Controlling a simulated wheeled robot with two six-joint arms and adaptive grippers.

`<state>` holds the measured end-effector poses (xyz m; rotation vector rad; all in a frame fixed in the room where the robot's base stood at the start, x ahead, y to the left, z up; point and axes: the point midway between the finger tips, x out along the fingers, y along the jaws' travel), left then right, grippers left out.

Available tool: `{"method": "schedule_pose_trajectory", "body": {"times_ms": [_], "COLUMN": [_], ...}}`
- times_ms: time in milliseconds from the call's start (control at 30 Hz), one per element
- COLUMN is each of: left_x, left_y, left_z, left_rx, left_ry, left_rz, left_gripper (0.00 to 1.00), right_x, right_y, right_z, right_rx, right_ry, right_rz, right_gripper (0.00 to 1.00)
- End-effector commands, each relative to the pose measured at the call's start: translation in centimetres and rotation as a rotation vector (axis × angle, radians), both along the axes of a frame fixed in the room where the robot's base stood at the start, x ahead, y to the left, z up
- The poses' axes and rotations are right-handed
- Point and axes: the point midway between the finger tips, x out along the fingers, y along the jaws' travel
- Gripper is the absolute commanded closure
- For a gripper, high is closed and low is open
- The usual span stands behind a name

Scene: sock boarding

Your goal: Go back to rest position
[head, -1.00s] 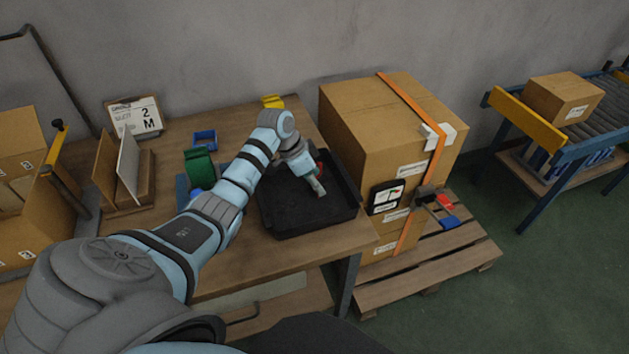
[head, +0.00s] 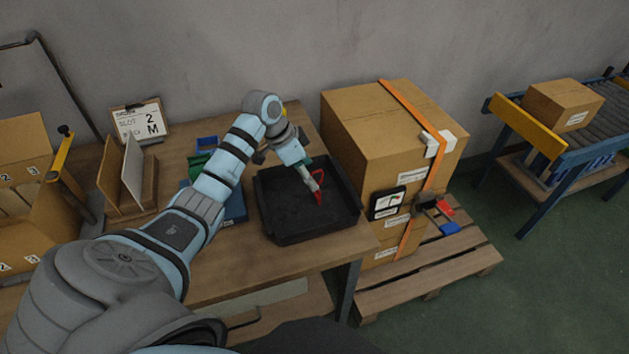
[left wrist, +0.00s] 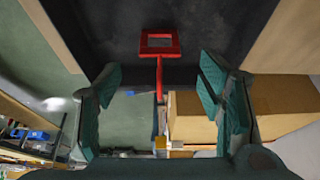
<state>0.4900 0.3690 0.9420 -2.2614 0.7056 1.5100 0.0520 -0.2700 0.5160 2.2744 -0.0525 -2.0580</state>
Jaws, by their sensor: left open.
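My left gripper (head: 306,170) is over the black tray (head: 265,211) on the workbench. Its fingers are spread apart in the left wrist view (left wrist: 162,98). A red tool (head: 319,195) with a square frame head and a thin handle shows beside the fingertips, over the tray. In the left wrist view the red tool (left wrist: 160,42) lies ahead of the fingers, its handle in line with the gap, and neither finger touches it. Whether it rests flat on the tray floor is hard to tell. My right gripper is not in view.
Stacked cartons (head: 370,135) with an orange strap stand on a pallet (head: 470,262) right of the bench. A wooden divider stand (head: 150,185), a sign (head: 140,119) and open cartons (head: 30,215) are at left. A blue bin (head: 207,142) sits behind my arm.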

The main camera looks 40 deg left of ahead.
Motion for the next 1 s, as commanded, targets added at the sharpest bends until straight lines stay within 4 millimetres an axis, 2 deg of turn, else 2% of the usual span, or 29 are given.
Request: {"method": "schedule_pose_trajectory", "body": {"times_ms": [33, 100, 233, 800, 867, 1000], "left_x": [-0.4, -0.9, -1.5, -1.6, -1.6, -1.6], "left_y": [0.4, 0.7, 1.0, 1.1, 1.1, 1.1], "left_z": [1.4, 2.9, 4.4, 4.7, 5.3, 8.3], "left_rx": [0.004, 0.003, 0.0, -0.001, -0.001, -0.001], "left_ry": [-0.003, -0.001, 0.0, 0.001, 0.001, 0.001], "left_rz": [0.0, 0.0, 0.0, 0.0, 0.0, 0.0], "left_gripper": [0.38, 0.38, 0.38, 0.38, 0.38, 0.38], "right_x": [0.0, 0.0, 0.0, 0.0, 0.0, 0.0], "right_y": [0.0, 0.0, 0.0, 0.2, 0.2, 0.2], "right_z": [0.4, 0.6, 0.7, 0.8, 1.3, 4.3], "right_rx": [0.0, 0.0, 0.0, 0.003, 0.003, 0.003], "right_ry": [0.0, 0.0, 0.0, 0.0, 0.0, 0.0], "right_rz": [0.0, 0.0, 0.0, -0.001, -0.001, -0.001], "right_gripper": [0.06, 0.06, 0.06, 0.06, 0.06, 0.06]}}
